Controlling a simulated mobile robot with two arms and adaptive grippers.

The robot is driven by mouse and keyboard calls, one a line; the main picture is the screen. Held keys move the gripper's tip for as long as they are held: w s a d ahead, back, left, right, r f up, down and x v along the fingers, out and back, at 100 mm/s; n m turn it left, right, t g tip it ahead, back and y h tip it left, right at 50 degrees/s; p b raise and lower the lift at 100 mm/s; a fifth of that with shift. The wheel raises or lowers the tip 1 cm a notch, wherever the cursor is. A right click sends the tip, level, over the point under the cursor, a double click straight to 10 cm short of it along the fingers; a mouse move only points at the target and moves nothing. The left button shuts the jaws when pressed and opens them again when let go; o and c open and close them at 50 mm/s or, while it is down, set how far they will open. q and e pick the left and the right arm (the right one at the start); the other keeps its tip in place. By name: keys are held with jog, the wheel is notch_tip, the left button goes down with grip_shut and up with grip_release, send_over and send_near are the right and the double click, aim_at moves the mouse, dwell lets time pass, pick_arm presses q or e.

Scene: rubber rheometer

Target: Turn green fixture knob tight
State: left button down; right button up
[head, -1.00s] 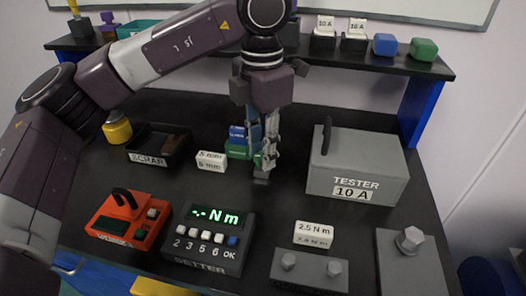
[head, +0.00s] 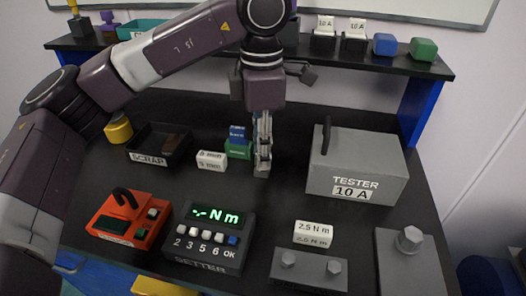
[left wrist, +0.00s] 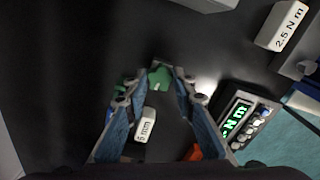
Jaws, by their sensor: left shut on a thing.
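My left gripper (head: 262,168) points straight down onto the black bench, just right of a green block with a blue piece on top. In the left wrist view, its two fingertips (left wrist: 159,84) are closed on the sides of a green knob (left wrist: 160,77). In the head view the fingers hide the knob, and I cannot see how it sits on its fixture. My right gripper is not in view.
The green block (head: 238,151) stands close to the left of my fingers. The grey tester (head: 345,185) stands to the right. The setter box (head: 208,249) is in front. Bare bench lies between.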

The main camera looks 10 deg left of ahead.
pick_arm(q)
jog(key=m, duration=0.4)
jog(key=shift+m, duration=0.3)
jog(key=c, duration=1.8)
grip_release()
jog(key=shift+o, duration=0.2)
